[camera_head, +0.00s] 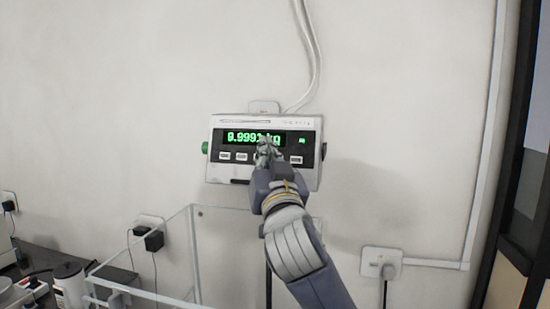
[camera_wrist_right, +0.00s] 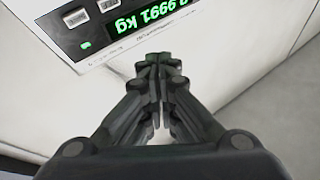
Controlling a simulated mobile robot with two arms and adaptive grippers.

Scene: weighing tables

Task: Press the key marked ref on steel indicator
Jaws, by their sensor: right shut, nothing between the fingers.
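The steel indicator (camera_head: 216,173) is mounted on the wall, with a green display that reads about 0.9991 kg. A row of small white keys (camera_head: 242,156) runs below the display; their markings are too small to read. My right gripper (camera_head: 266,146) is shut and empty, in front of the indicator, and covers part of the display and the middle of the key row. In the right wrist view the indicator (camera_wrist_right: 60,60) appears upside down, with two keys (camera_wrist_right: 75,17) at the upper left. My left gripper is not in view.
A clear-walled box frame (camera_head: 194,255) stands below the indicator. Wall sockets with plugs (camera_head: 153,239) are at the left, and another socket (camera_head: 381,263) is at lower right. Cables (camera_head: 312,50) run up the wall above the indicator.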

